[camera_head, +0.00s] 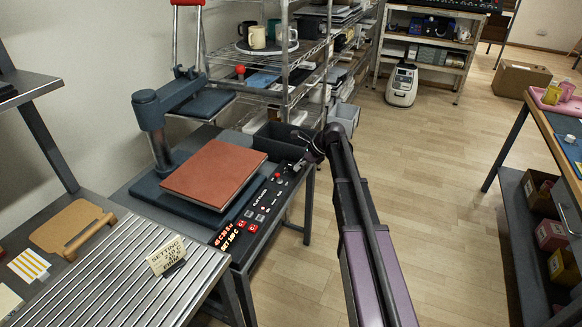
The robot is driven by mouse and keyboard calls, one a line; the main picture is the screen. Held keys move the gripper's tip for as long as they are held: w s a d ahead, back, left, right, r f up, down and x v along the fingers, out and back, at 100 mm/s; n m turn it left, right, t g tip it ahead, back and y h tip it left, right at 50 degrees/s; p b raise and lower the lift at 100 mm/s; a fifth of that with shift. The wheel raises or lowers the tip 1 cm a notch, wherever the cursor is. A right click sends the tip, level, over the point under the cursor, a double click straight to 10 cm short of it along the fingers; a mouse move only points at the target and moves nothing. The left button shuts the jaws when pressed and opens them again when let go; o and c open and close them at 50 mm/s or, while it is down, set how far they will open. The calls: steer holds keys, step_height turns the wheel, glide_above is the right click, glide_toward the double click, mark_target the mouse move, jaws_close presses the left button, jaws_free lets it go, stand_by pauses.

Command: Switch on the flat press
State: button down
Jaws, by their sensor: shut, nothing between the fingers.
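The flat press (148,112) stands on a bench at the left, with a blue-grey frame and a reddish-brown pad (214,172) on its base. Its upper plate (206,103) is swung to the back, clear of the pad, under a red-topped lever (187,4). A black control panel (262,214) runs along the press's right side, with red lit displays and several buttons and switches. My gripper (298,165) is shut and empty over the far end of this panel. It is too small to tell whether it touches a control, and it may hide part of that end.
A wire shelf (290,72) with mugs and trays stands behind the press. A dark bin (280,142) sits close to my gripper. A ribbed table (110,270) with a settings card (167,256) is at the front left. The floor to the right is open.

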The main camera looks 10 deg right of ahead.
steer(key=w+a+r+p+v, duration=0.1)
steer(key=p+v, duration=0.6)
steer(key=v, duration=0.2)
steer(key=shift+a, duration=0.1)
stand_by(0.7)
steer(key=s+a+r+n+g+h+p, duration=0.1)
steer(key=s+r+n+h+p, duration=0.1)
steer(key=s+n, duration=0.8)
steer(key=s+a+r+n+g+h+p, duration=0.1)
steer(key=s+n+h+p, duration=0.4)
steer(key=s+n, duration=0.6)
steer(key=s+p, duration=0.1)
steer(key=s, duration=0.7)
steer(key=shift+a+r+n, duration=0.3)
steer(key=shift+a+r, duration=0.05)
